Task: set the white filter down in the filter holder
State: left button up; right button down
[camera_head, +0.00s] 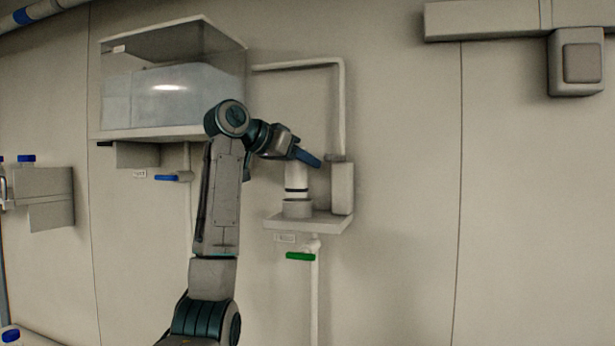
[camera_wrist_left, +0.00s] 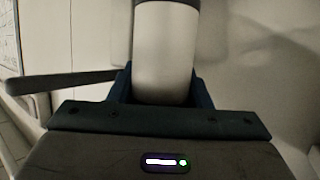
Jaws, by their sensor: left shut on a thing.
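The white filter (camera_head: 297,176) is an upright white cylinder with a dark band near its lower end. My left gripper (camera_head: 306,157) is shut on it near its top. In the left wrist view the white filter (camera_wrist_left: 165,50) sits between the two dark fingers of the left gripper (camera_wrist_left: 163,90), with a dark rim at its far end. The filter holder (camera_head: 297,209) is a short grey cup on a small wall shelf, directly below the filter. The filter's lower end is at the holder's top; I cannot tell whether it is seated. My right gripper is out of view.
The small shelf (camera_head: 330,222) carries a pale upright block (camera_head: 342,188) with a pipe, close right of the holder. A green valve handle (camera_head: 300,257) is below. A clear water tank (camera_head: 160,98) hangs at the left, above a blue valve handle (camera_head: 167,178).

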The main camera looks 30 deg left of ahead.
aim_at(287, 169)
pick_arm(q)
jog(key=f, duration=0.2)
jog(key=shift+w+a+f, duration=0.15)
jog(key=shift+w+f, duration=0.05)
jog(key=shift+f, duration=0.2)
jog(key=shift+w+f, duration=0.2)
jog(key=shift+f, duration=0.25)
jog(key=shift+s, duration=0.1)
jog(key=shift+s+f, duration=0.1)
jog(key=shift+f, duration=0.1)
jog(key=o, duration=0.9)
jog(key=shift+o, duration=0.7)
jog(key=shift+r, duration=0.15)
jog(key=b+v, duration=0.4)
jog(key=v, duration=0.2)
jog(key=shift+s+r, duration=0.2)
jog(key=shift+s, duration=0.15)
jog(key=shift+s+a+r, duration=0.1)
jog(key=shift+s+r, duration=0.1)
jog(key=shift+s, duration=0.1)
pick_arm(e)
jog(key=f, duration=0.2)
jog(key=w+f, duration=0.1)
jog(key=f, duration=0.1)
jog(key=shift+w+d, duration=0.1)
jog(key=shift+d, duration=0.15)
pick_arm(q)
jog(key=shift+w, duration=0.1)
